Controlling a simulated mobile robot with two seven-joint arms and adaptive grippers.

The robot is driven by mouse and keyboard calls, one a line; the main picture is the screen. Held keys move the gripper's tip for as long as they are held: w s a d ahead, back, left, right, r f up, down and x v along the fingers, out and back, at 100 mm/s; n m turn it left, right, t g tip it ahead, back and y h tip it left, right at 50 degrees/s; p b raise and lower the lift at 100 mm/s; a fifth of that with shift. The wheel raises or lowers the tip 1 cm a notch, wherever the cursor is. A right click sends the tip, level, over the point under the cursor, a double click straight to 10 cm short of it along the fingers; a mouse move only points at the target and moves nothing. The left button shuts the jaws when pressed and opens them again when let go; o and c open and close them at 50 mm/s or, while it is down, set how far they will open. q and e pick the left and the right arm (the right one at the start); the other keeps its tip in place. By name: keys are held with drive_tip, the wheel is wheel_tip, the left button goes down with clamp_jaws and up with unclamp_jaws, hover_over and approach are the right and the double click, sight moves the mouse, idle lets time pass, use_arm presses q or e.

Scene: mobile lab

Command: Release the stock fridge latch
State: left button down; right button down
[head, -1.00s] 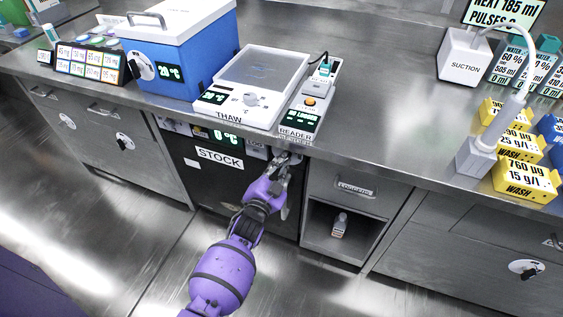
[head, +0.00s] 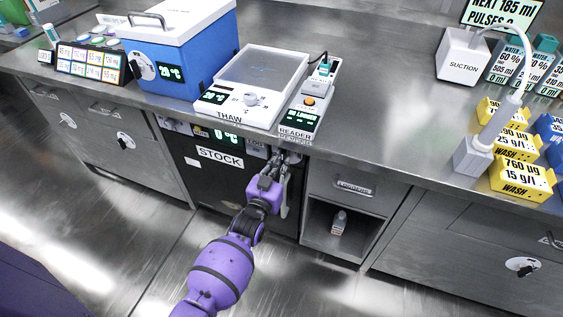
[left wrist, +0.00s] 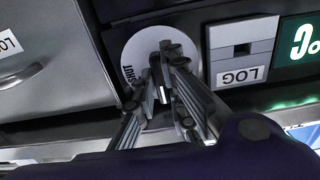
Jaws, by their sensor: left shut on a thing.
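The stock fridge (head: 217,178) is the dark-fronted unit under the counter, with a STOCK label and a lit 0 °C display. Its latch (left wrist: 136,48) is a round white dial marked SHUT in the left wrist view, beside a LOG tag. My left gripper (head: 285,158) is at the fridge's upper right corner. In the left wrist view my left gripper (left wrist: 166,72) has its fingers closed on the latch's handle, in front of the dial. The fingers hide most of the handle. The fridge door looks closed. My right gripper is not in view.
An open cubby with a small bottle (head: 339,221) and a drawer (head: 345,188) above it lie right of the fridge. The counter edge is just above my gripper. The thaw unit (head: 225,107) and reader (head: 297,118) stand on the counter. The floor in front is clear.

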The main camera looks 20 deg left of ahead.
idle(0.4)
use_arm(q)
drive_tip(key=c, duration=1.8)
unclamp_jaws()
drive_tip(key=shift+s, duration=0.1)
drive_tip(key=s, duration=1.2)
drive_tip(key=shift+a, duration=0.2)
